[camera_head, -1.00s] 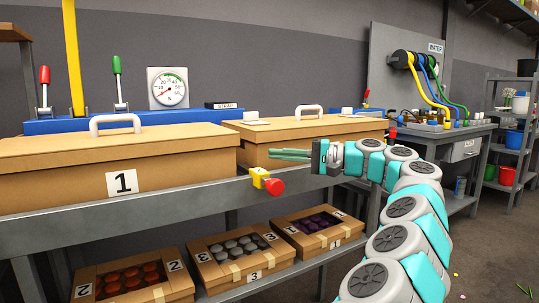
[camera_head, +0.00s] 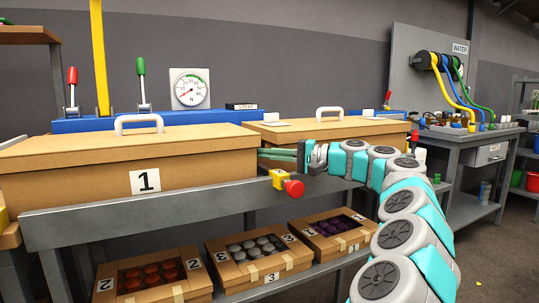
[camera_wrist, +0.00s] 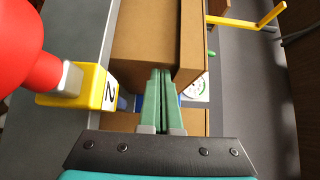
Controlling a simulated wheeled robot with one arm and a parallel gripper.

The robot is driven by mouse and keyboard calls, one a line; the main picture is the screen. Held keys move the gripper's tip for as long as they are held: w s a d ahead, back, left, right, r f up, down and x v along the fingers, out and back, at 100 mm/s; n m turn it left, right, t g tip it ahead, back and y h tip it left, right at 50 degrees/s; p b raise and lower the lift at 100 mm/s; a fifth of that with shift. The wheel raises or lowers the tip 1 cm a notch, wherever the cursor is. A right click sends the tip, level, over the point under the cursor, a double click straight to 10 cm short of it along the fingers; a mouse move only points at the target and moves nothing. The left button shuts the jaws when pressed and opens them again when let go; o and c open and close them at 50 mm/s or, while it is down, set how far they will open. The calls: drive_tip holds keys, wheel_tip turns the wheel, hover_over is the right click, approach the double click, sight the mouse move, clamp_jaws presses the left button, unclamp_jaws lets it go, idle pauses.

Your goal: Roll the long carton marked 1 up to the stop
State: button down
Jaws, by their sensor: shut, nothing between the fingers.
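The long carton marked 1 (camera_head: 85,175) is a brown lidded box with a white handle, on the grey bench at the left. My gripper (camera_head: 265,156) is shut and empty, its green fingers pointing left at the carton's right end. In the wrist view the shut fingers (camera_wrist: 159,73) reach the end of a brown carton (camera_wrist: 143,40); I cannot tell whether they touch it. A second brown carton (camera_head: 330,130) lies behind my gripper.
A yellow block with a red knob (camera_head: 292,187) sits on the bench's front edge, below my gripper; it is close in the wrist view (camera_wrist: 75,87). A dial (camera_head: 189,89) and levers stand behind. Several small boxes (camera_head: 262,275) fill the lower shelf.

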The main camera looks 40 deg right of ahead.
sight(140, 168)
drive_tip(key=w+a, duration=0.2)
drive_tip(key=a, duration=0.7)
drive_tip(key=w+a+b, duration=0.1)
drive_tip(key=w+a, duration=0.1)
drive_tip(key=a, duration=0.8)
drive_tip(key=w+a+b, duration=0.1)
drive_tip(key=w+a, duration=0.2)
drive_tip(key=a, duration=0.7)
drive_tip(key=shift+a, duration=0.1)
drive_tip(key=shift+s, duration=0.1)
